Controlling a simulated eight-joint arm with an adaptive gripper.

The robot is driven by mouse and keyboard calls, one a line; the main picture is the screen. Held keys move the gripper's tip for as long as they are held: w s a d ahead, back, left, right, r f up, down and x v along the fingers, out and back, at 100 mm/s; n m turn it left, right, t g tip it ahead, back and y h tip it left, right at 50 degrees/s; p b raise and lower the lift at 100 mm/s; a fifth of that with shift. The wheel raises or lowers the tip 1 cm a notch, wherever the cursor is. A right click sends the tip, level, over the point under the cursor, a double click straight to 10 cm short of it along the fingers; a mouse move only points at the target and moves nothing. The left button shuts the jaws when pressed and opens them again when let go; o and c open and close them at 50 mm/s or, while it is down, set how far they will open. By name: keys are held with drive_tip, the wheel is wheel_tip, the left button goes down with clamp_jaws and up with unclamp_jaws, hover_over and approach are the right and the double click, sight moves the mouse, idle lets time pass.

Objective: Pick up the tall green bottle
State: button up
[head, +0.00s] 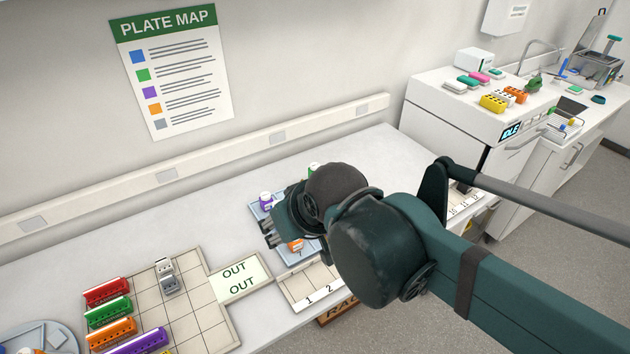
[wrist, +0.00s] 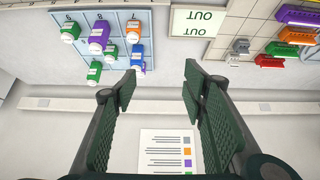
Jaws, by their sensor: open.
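Several bottles with green parts stand on a blue tray at the upper left of the wrist view. I cannot tell for sure which is the tall one. In the head view, only a bit of green (head: 314,168) shows behind my arm. My gripper (wrist: 158,88) is open and empty, with the bottles to the left of its fingers. In the head view, my gripper (head: 268,234) is over the tray area, partly hiding it.
A purple bottle (head: 266,200) and an orange one (head: 296,245) stand close to my gripper. An OUT mat (head: 240,278) and a gridded board (head: 213,310) with coloured racks lie to the left. The wall with its rail (head: 215,163) is behind the bench.

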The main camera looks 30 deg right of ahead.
drive_tip(key=w+d+r, duration=0.1)
drive_tip(key=w+d, duration=0.4)
drive_tip(key=w, duration=0.5)
drive_tip(key=g+p, duration=0.2)
drive_tip(key=p, duration=0.1)
approach(318, 170)
drive_tip(key=x, duration=0.6)
drive_tip(key=shift+w+a+f, duration=0.15)
drive_tip(key=shift+a+f, duration=0.15)
drive_tip(key=shift+w+d+f+g, duration=0.1)
drive_tip(key=shift+d+f+g, duration=0.15)
drive_tip(key=shift+f+g, duration=0.05)
drive_tip(key=shift+f, duration=0.15)
drive_tip(key=shift+x, duration=1.15)
drive_tip(key=shift+w+f, duration=0.1)
drive_tip(key=shift+f, duration=0.05)
